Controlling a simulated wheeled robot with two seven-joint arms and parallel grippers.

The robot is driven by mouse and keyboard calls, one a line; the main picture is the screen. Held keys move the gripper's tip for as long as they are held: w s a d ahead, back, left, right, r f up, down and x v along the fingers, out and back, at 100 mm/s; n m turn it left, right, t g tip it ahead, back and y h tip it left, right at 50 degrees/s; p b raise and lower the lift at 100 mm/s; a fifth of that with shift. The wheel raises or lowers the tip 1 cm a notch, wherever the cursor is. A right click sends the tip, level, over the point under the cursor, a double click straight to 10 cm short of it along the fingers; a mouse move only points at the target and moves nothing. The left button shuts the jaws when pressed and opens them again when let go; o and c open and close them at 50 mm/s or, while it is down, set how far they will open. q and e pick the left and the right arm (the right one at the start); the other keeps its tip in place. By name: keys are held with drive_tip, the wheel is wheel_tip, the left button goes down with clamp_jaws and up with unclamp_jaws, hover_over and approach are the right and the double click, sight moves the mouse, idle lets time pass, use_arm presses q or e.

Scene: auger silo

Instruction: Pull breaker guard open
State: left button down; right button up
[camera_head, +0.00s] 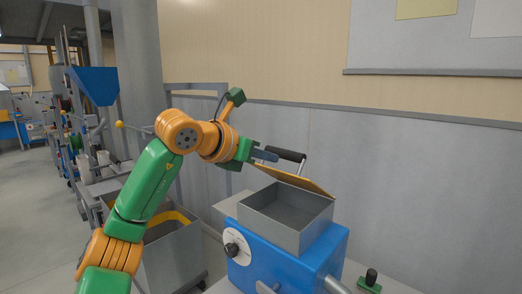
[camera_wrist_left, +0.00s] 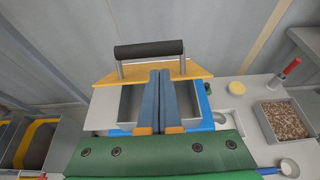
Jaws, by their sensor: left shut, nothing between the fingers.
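The breaker guard is a yellow-orange plate (camera_head: 292,178) with a black bar handle (camera_head: 287,154). It stands tilted up at the back of a grey open-topped box (camera_head: 305,240) on a blue machine body (camera_head: 260,262). In the left wrist view the guard (camera_wrist_left: 106,78) and its handle (camera_wrist_left: 148,49) lie just beyond the fingertips. My left gripper (camera_head: 268,155) is shut and empty, beside the handle's left end in the head view. Its blue fingers (camera_wrist_left: 161,72) also show in the wrist view, overlapping the plate; I cannot tell whether they touch it. My right gripper is not in view.
A tray of brown granules (camera_wrist_left: 286,120), a red-handled tool (camera_wrist_left: 288,70) and a yellow disc (camera_wrist_left: 240,86) lie right of the machine in the wrist view. A grey bin (camera_head: 175,250) stands left of it. A wall is close behind.

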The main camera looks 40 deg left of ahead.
sight(278, 171)
use_arm(q)
drive_tip(key=x, duration=0.4)
drive_tip(key=shift+w+f+p, duration=0.15)
drive_tip(key=shift+w+p, duration=0.2)
drive_tip(key=shift+s, duration=0.1)
